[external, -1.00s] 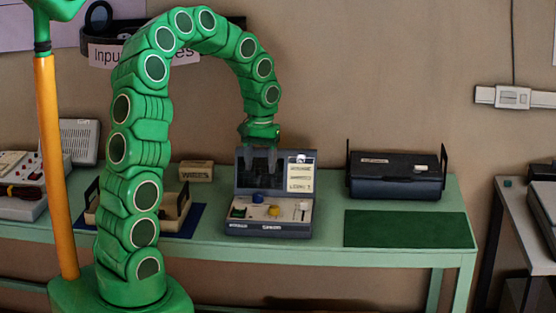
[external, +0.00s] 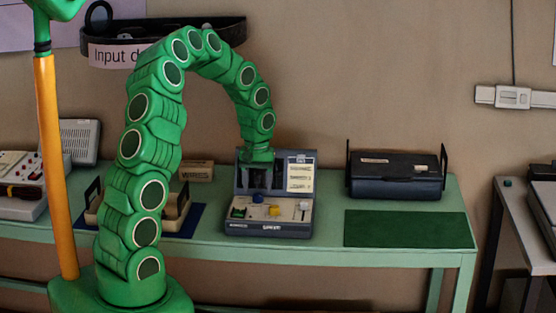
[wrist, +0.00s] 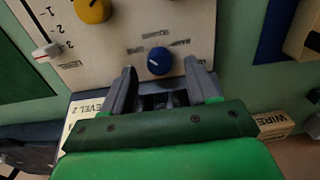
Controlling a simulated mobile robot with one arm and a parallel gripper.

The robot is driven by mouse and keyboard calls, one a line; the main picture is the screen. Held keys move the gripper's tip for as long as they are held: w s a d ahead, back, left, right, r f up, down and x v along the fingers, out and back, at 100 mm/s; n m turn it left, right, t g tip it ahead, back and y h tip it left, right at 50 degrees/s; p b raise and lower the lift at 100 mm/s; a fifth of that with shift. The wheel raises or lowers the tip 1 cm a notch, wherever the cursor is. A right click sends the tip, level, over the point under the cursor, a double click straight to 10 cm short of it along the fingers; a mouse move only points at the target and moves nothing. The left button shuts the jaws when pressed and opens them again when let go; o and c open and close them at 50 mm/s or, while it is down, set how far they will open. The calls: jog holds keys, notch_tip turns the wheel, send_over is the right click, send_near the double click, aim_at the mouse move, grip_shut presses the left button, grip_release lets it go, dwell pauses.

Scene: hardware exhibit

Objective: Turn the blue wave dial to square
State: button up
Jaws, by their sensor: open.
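The blue wave dial (external: 257,197) is a small round knob on the panel of the grey console (external: 240,229). In the wrist view the blue dial (wrist: 159,61) has a short white pointer mark, and small printed labels around it are too blurred to read surely. My gripper (external: 261,187) is above the back of the panel, close to the dial. In the wrist view my gripper (wrist: 159,68) is open, with one dark finger either side of the dial's near edge. I see no contact with the dial.
A yellow knob (external: 274,211) and a white slider (external: 304,205) share the panel. The console's raised lid (external: 300,178) stands close behind my gripper. A dark case (external: 395,177) and a green mat (external: 410,229) lie to the right; a box labelled wires (external: 196,171) is behind left.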

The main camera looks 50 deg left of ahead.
aim_at(258, 197)
jog(key=shift+f, duration=1.15)
jog(key=shift+c, duration=0.2)
jog(key=c, duration=1)
